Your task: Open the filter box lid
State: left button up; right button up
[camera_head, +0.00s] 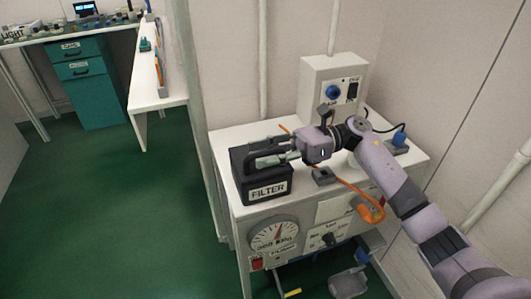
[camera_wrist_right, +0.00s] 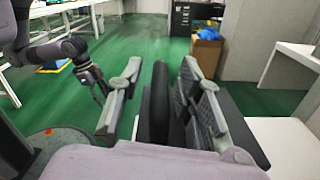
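The black filter box (camera_head: 247,172) with a white FILTER label sits at the left end of the white bench, its lid looking closed. Its dark handle (camera_head: 257,146) is on top. My right gripper (camera_head: 276,157) reaches in from the right at handle height. In the right wrist view, the gripper (camera_wrist_right: 160,98) has its fingers apart, one on each side of the black handle (camera_wrist_right: 158,105). A gap shows on the left of the handle; contact on the right is unclear. My left arm shows at the left of the wrist view; its gripper (camera_wrist_right: 98,88) is small and its opening unclear.
On the white bench (camera_head: 226,139) stand a control box (camera_head: 318,84) with a blue knob and an orange cable. A gauge (camera_head: 274,235) is on the front panel. A post stands just left of the bench. Green floor (camera_head: 110,215) is free at left.

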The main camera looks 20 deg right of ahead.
jog(key=shift+c, duration=0.2)
grip_shut()
dwell(0.6)
